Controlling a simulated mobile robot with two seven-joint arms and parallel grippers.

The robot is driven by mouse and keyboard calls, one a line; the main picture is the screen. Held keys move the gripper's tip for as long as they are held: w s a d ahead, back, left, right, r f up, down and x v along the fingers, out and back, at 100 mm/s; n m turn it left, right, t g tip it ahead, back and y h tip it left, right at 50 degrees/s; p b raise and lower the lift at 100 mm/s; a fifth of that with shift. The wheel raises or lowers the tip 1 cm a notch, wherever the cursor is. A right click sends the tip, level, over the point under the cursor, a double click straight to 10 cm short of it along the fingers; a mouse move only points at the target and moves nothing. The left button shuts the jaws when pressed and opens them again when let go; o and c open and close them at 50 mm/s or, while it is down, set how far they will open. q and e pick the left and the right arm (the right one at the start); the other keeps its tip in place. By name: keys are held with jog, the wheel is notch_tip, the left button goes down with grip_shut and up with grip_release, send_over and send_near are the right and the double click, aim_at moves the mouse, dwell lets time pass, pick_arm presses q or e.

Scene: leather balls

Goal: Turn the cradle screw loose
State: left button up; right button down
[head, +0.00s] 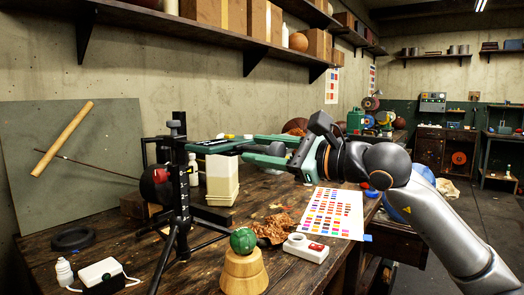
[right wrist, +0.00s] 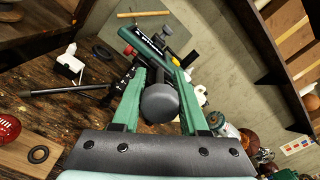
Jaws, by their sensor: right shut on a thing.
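A black stand (head: 180,190) with tripod legs and a red part stands on the workbench. It also shows in the right wrist view, beyond my fingers. My right gripper (head: 252,148) reaches in from the right to the stand's upper level, its green fingers pointing left. In the right wrist view, a dark round-headed knob, apparently the cradle screw (right wrist: 160,103), sits between the fingers of the right gripper (right wrist: 160,88), which is shut on it. The knob is hard to make out in the head view, and its thread is hidden. My left gripper is not in view.
A cream block (head: 222,178) stands below my right gripper. A green ball (head: 243,240) on a wooden stand (head: 244,273), brown scraps (head: 274,229), a white box with a red button (head: 305,248) and a colour chart (head: 333,212) lie nearer. A shelf (head: 200,30) runs overhead.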

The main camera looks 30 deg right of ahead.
jog(key=n+p, duration=0.2)
jog(key=n, duration=2.3)
jog(key=shift+n, duration=0.3)
jog(key=shift+c, duration=2.2)
grip_release()
